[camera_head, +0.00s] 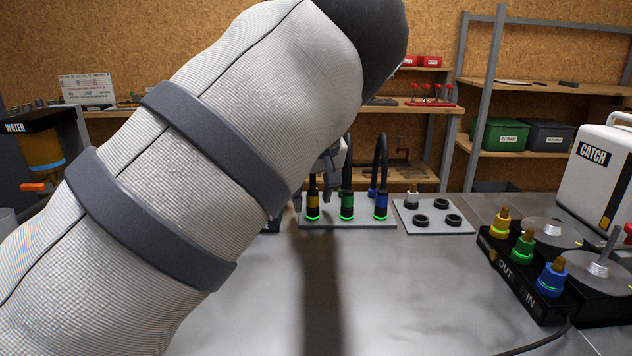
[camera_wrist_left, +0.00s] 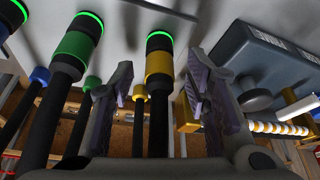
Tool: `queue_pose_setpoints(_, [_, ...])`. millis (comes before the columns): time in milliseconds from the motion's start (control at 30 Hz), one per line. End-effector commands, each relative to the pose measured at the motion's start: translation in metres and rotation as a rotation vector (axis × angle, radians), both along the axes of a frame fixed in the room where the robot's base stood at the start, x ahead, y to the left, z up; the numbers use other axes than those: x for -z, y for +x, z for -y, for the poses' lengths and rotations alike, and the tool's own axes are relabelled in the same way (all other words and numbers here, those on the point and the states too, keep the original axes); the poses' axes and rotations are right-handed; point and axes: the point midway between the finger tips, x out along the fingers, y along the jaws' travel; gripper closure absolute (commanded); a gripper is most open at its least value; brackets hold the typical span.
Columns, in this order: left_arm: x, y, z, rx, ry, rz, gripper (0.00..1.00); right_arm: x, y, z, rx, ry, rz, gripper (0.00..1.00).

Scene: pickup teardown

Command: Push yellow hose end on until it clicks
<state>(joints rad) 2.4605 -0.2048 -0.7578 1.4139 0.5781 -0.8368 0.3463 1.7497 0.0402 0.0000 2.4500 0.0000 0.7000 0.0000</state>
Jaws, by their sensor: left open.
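The yellow hose end (camera_head: 313,205) stands upright on a pale plate (camera_head: 365,224) on the bench, with a lit green ring at its base. In the left wrist view the yellow hose end (camera_wrist_left: 159,64) also has a glowing green ring, with its black hose running down between my fingers. My left gripper (camera_head: 320,188) is open at the yellow hose end; in the wrist view its fingers (camera_wrist_left: 158,88) stand on either side with gaps. The green hose end (camera_head: 347,206) and blue hose end (camera_head: 381,206) stand beside it, also ringed in green light. My right gripper is out of view.
My left arm covers much of the head view's left. A plate (camera_head: 407,228) with black rings stands right of the hoses. A black block (camera_head: 513,290) with yellow, green and blue fittings and a white CATCH container (camera_head: 597,165) stand further right. The front bench is clear.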

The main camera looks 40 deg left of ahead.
Motion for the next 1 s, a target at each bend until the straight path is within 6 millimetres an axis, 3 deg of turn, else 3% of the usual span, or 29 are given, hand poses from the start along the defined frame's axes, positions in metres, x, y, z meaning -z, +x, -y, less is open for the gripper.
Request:
queue_pose_setpoints(200, [-0.0002,0.0001,-0.0003,-0.001,0.000,0.002,0.57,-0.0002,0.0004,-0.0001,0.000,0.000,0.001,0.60])
queue_pose_setpoints(400, [-0.0002,0.0000,-0.0003,-0.001,-0.001,0.001,1.00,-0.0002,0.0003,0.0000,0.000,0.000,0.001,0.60])
queue_pose_setpoints(500, [-0.0002,-0.0001,-0.0002,-0.001,0.000,0.000,1.00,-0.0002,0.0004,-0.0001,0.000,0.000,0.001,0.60])
queue_pose_setpoints(533, [-0.0002,0.0000,-0.0002,-0.001,0.000,0.000,0.88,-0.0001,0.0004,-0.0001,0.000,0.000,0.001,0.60])
queue_pose_setpoints(600, [-0.0002,-0.0001,-0.0002,-0.001,0.000,0.000,1.00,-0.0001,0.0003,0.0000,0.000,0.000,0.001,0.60])
queue_pose_setpoints(1000, [-0.0075,-0.0002,-0.0002,0.000,-0.001,0.002,1.00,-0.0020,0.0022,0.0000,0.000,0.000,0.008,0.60])
